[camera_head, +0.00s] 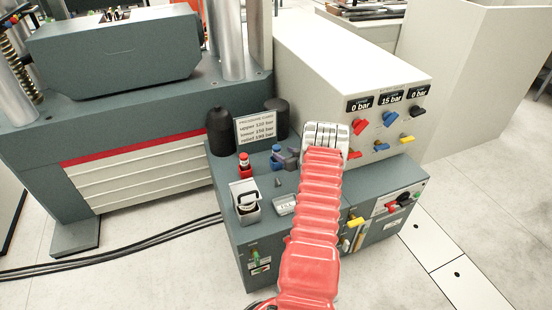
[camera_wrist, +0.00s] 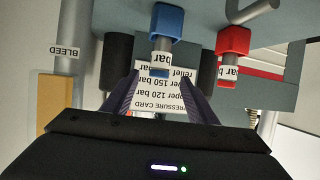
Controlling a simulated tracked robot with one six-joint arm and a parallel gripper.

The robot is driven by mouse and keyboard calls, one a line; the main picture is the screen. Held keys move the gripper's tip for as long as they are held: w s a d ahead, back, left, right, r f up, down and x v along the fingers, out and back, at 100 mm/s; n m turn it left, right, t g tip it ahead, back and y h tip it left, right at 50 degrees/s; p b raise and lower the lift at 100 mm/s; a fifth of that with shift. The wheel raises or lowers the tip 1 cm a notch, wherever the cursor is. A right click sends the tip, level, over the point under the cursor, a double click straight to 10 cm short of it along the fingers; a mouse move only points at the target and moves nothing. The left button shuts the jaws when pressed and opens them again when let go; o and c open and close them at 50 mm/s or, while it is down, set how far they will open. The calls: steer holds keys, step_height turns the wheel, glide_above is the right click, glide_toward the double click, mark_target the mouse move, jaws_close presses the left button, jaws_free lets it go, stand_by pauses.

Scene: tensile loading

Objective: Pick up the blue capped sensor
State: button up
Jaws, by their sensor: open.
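The blue capped sensor (camera_head: 276,152) stands on the grey bench top, partly hidden by my gripper (camera_head: 289,159). In the wrist view its blue cap (camera_wrist: 167,22) is at the top centre, above a silver body. My gripper (camera_wrist: 160,78) is open, its two dark fingers pointing toward the sensor, with the lower body showing between the fingertips. I cannot tell whether either finger touches it. A red capped sensor (camera_head: 245,166) stands to the left in the head view and to the right in the wrist view (camera_wrist: 233,42).
A pressure card (camera_head: 256,130) stands behind the sensors between two black rounded cylinders (camera_head: 220,132). A white-framed container (camera_head: 246,201) sits near the bench's front left. A cream valve panel (camera_head: 385,125) rises on the right, close to my arm.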

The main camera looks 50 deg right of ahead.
mark_target(279, 150)
steer(key=shift+w+d+f, duration=0.1)
steer(key=shift+w+f, duration=0.05)
steer(key=shift+w, duration=0.15)
steer(key=shift+w, duration=0.1)
steer(key=shift+x, duration=2.5)
jaws_close()
